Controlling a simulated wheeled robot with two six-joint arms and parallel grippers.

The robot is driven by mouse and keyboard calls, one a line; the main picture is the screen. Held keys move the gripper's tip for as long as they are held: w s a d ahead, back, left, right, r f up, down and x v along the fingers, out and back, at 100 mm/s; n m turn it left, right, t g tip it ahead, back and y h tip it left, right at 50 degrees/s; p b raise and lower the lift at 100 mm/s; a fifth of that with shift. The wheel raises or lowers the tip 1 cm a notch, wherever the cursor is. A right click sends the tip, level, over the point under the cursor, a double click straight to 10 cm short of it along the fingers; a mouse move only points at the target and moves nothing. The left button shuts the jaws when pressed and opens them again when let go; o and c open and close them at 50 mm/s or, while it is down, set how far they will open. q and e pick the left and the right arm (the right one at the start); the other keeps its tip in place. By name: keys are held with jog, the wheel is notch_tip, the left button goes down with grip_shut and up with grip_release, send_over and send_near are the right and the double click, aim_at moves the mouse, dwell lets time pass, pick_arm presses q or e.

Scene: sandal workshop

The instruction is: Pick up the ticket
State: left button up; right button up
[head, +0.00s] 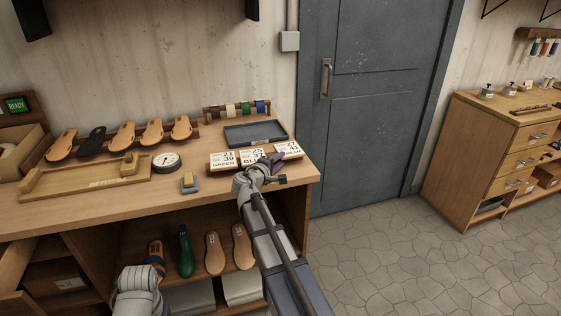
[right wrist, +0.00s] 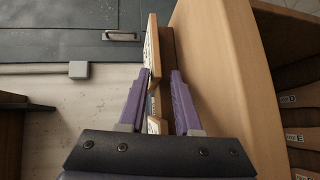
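Three tickets stand in a row on a wooden holder at the front right of the workbench: one reading GREEN (head: 222,160), a middle one reading BLU with its end hidden (head: 252,155), and a right one (head: 288,148) whose lower word is partly covered. My right gripper (head: 279,161) is at the row, just in front of the middle and right tickets. In the right wrist view its purple fingers (right wrist: 160,72) are apart, with a ticket (right wrist: 153,50) seen edge-on between and beyond the tips. Contact is unclear. My left gripper is out of view.
A dark tray (head: 255,141) lies behind the tickets, with a rack of coloured rolls (head: 237,110) behind it. Sandal soles (head: 122,138), a round gauge (head: 167,162) and a small block (head: 189,182) lie to the left. The bench edge is close on the right.

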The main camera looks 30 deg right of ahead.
jog(key=shift+c, duration=0.6)
grip_shut()
jog(key=shift+s, duration=0.1)
dwell(0.4)
jog(key=shift+r, duration=0.1)
notch_tip(320, 180, up, 3)
jog(key=p, duration=0.2)
jog(key=shift+f+p, duration=0.2)
jog(key=shift+p, duration=0.2)
jog(key=shift+f, duration=0.15)
jog(key=r+p+v, duration=0.2)
jog(key=p+v, duration=0.2)
jog(key=v, duration=1)
jog(key=shift+p, duration=0.35)
jog(key=shift+r, duration=0.1)
